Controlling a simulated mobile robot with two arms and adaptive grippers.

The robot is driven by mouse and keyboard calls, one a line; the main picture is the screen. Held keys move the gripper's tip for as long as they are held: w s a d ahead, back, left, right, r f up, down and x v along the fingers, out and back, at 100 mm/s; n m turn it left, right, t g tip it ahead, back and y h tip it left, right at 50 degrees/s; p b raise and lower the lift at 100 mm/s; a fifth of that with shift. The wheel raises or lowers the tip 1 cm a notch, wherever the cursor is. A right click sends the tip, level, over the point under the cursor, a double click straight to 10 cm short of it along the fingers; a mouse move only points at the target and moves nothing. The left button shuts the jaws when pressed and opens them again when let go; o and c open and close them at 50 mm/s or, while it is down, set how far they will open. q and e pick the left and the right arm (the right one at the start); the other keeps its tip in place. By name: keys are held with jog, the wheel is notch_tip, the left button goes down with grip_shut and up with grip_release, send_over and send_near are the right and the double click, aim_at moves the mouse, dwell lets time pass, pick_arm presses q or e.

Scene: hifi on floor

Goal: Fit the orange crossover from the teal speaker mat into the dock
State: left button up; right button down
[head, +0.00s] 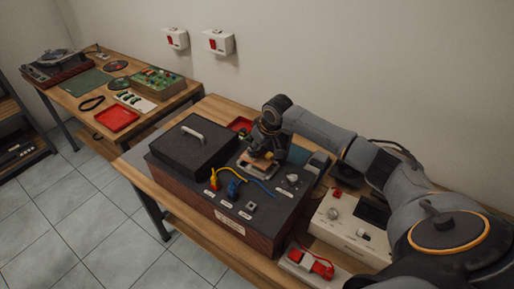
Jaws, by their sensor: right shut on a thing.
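My right gripper (261,154) reaches in from the right and points down over the dark top of a wood-sided hi-fi box (262,207). It is shut on a small orange piece, the orange crossover (257,158), mostly hidden by the fingers. The crossover is at or just above a pale plate (250,168) on the box top, which looks like the dock; I cannot tell whether they touch. A teal mat (299,154) shows partly behind the gripper, and my arm hides some of it. My left gripper is out of view.
A black lid with a grey handle (194,133) lies left of the gripper. Red, yellow and blue cable parts (235,187) stand in front. A white meter unit (345,226) is at the right. A second table (90,97) holds a turntable, boards and a red tray.

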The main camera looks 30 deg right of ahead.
aim_at(259, 156)
jog(key=shift+f+b, duration=1.15)
jog(key=shift+f, duration=1.55)
jog(key=c, duration=0.9)
grip_release()
jog(key=shift+c, duration=0.2)
jog(key=shift+r, duration=0.1)
jog(key=v, duration=1.2)
jog(key=shift+w, duration=0.1)
